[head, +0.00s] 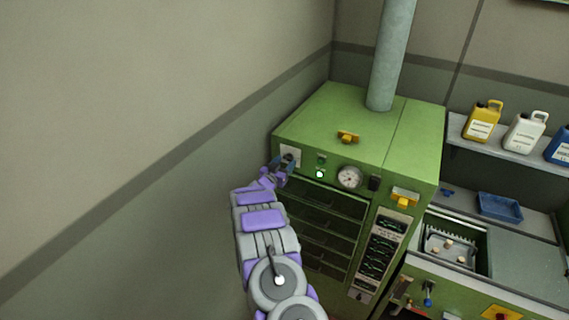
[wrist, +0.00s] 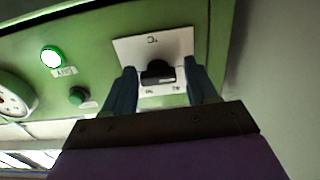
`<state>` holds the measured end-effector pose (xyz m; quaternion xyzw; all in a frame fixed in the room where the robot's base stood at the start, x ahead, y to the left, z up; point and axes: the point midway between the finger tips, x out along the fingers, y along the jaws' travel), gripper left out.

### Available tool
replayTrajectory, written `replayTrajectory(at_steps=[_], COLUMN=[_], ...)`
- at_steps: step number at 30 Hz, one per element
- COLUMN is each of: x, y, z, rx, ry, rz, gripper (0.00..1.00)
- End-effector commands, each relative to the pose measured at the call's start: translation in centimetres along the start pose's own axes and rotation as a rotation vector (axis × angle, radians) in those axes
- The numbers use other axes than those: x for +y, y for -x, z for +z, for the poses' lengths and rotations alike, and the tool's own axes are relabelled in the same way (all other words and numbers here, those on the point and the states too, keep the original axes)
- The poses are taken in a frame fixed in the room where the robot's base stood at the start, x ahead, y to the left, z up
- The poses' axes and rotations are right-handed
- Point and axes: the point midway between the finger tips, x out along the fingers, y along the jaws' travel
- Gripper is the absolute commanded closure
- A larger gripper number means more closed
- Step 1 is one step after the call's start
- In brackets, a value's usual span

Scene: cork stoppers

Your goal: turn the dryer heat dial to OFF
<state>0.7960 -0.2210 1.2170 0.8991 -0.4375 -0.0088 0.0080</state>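The green dryer (head: 420,140) stands in the corner with a white dial plate (head: 291,151) at the upper left of its front. In the wrist view the dial plate (wrist: 150,45) carries a black heat dial (wrist: 158,72) and small labels too blurred to read. My gripper (head: 285,163) is at the plate, and its fingers hide most of the dial in the head view. In the wrist view my gripper (wrist: 160,75) is open, one blue finger on each side of the dial, with gaps visible. The dial's setting is unclear.
Right of the plate are a lit green lamp (wrist: 51,57), a dark green button (wrist: 78,96) and a round gauge (head: 349,177). A wall is close on the left. A shelf (head: 500,150) with jugs is at right.

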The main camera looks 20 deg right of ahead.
Motion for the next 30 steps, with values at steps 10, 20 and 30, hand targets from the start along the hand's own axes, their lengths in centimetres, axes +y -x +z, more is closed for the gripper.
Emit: replayTrajectory(at_steps=[10, 20, 30], x=[0.2, 0.1, -0.1], y=[0.0, 2.7, 9.3], z=[-0.5, -0.5, -0.3], rx=[0.006, 0.005, 0.003], ry=[-0.004, -0.005, -0.004], rz=[0.002, 0.000, -0.003], gripper=[0.30, 0.30, 0.30])
